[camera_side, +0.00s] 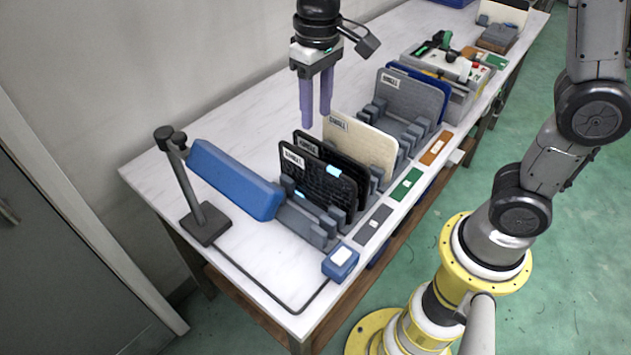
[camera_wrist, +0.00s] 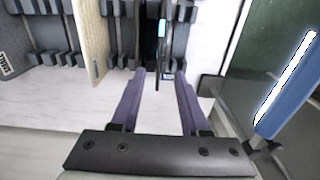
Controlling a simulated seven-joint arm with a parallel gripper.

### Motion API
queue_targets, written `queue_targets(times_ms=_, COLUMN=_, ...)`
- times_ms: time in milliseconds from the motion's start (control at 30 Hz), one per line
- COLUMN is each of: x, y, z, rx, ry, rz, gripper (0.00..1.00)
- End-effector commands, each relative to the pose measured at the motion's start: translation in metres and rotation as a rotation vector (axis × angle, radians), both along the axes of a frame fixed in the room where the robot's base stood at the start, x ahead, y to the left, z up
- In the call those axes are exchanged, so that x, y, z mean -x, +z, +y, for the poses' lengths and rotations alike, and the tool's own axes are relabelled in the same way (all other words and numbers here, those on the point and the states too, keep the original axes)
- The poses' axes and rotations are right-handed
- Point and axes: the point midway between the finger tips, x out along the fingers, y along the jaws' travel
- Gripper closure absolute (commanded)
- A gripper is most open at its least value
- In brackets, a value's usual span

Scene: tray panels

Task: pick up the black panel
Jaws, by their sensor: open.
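Two black panels stand upright in a grey slotted rack. The front black panel (camera_side: 318,182) has a white label and a light-blue tab, and the other black panel (camera_side: 340,160) stands close behind it. In the wrist view a black panel (camera_wrist: 158,50) shows edge-on, ahead of the space between the fingers. My gripper (camera_side: 316,122) is open and empty, with purple fingers pointing down above and behind the panels. In the wrist view my gripper (camera_wrist: 160,75) has its fingers spread apart, and nothing is between them that I can make out clearly.
A cream panel (camera_side: 362,148) stands beside the black ones, and grey (camera_side: 410,95) and blue (camera_side: 440,85) panels stand farther back. A blue bar lamp (camera_side: 232,180) on a dark post stands at the left. The white table (camera_side: 235,125) is clear behind the racks.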

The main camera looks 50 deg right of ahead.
Motion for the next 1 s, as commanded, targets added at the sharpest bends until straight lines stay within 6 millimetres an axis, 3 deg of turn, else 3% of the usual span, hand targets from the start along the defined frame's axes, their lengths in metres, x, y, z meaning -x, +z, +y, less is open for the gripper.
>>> queue_targets(times_ms=167, x=0.001, y=-0.021, z=0.004, rx=0.005, ry=0.013, rz=0.020, gripper=0.55)
queue_targets(times_ms=500, x=0.001, y=-0.080, z=0.003, rx=0.004, ry=0.012, rz=0.018, gripper=0.55)
queue_targets(times_ms=767, x=0.001, y=-0.098, z=0.003, rx=0.004, ry=0.012, rz=0.017, gripper=0.55)
queue_targets(times_ms=1000, x=-0.002, y=-0.131, z=0.000, rx=0.004, ry=0.011, rz=0.018, gripper=0.55)
